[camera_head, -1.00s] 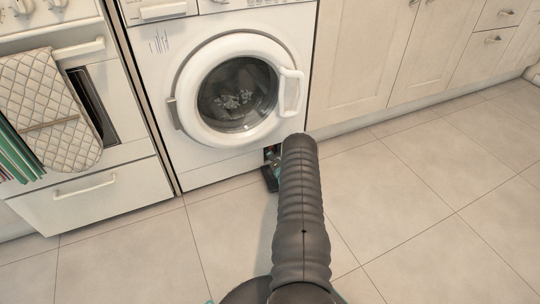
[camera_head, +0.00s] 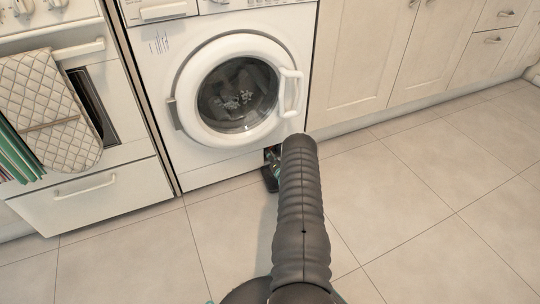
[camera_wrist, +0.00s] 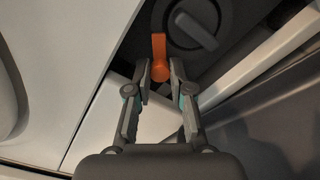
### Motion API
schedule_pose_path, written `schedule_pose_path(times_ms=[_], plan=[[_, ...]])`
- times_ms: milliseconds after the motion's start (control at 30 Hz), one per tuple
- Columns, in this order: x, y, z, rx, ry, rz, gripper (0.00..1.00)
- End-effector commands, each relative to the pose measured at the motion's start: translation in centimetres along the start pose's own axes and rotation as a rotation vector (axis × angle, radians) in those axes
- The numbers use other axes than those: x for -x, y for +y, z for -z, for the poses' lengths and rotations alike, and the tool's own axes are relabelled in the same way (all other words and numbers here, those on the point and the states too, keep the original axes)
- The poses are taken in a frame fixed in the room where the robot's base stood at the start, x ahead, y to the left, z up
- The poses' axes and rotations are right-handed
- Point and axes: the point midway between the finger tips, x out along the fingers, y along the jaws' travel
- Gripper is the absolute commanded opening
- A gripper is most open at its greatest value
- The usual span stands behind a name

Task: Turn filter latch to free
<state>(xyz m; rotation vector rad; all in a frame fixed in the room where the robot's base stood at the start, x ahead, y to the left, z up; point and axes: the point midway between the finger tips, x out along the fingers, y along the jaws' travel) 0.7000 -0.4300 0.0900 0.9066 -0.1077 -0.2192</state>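The orange filter latch (camera_wrist: 159,57) shows in the wrist view, hanging down beside the round grey filter knob (camera_wrist: 195,30) in a dark recess. My gripper (camera_wrist: 160,66) is open, with one fingertip on each side of the latch's lower end in the picture. A gap shows between the latch and each finger; I cannot tell the depth between them. In the head view the washer (camera_head: 157,95) stands under the counter, and my arm hides most of the gripper and the recess at its lower right corner.
The washer door (camera_head: 188,110) is closed, with laundry behind its glass. An oven with a quilted mitt (camera_head: 45,105) stands to the left, and white cabinets (camera_head: 350,60) to the right. The tiled floor (camera_head: 420,200) is clear.

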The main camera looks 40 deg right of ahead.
Motion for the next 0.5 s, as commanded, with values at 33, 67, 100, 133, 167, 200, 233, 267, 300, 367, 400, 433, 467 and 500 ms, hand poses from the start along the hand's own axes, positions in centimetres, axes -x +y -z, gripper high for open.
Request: schedule_pose_path(times_ms=[33,67,100,133,167,200,233,267,300,367,400,433,467,500], plan=[[0.0,0.0,0.0,-0.001,0.0,0.001,0.31],[0.0,0.0,0.0,-0.001,0.0,0.001,0.32],[0.0,0.0,0.0,-0.001,0.0,0.001,0.32],[0.0,0.0,0.0,-0.001,0.0,0.001,0.32],[0.0,0.0,0.0,-0.001,0.0,0.001,0.32],[0.0,0.0,0.0,-0.001,0.0,0.001,0.32],[0.0,0.0,0.0,-0.001,0.0,0.001,0.32],[0.0,0.0,0.0,-0.001,0.0,0.001,0.32],[0.0,0.0,0.0,-0.001,0.0,0.001,0.32],[0.1,0.0,0.0,-0.001,0.0,0.001,0.32],[0.3,-0.1,0.0,-0.002,0.001,0.001,0.32],[0.5,-0.1,0.0,-0.002,0.001,0.002,0.32],[0.7,-0.1,0.0,-0.002,0.001,0.002,0.32],[1.1,-0.1,0.0,-0.003,0.0,0.002,0.32]])
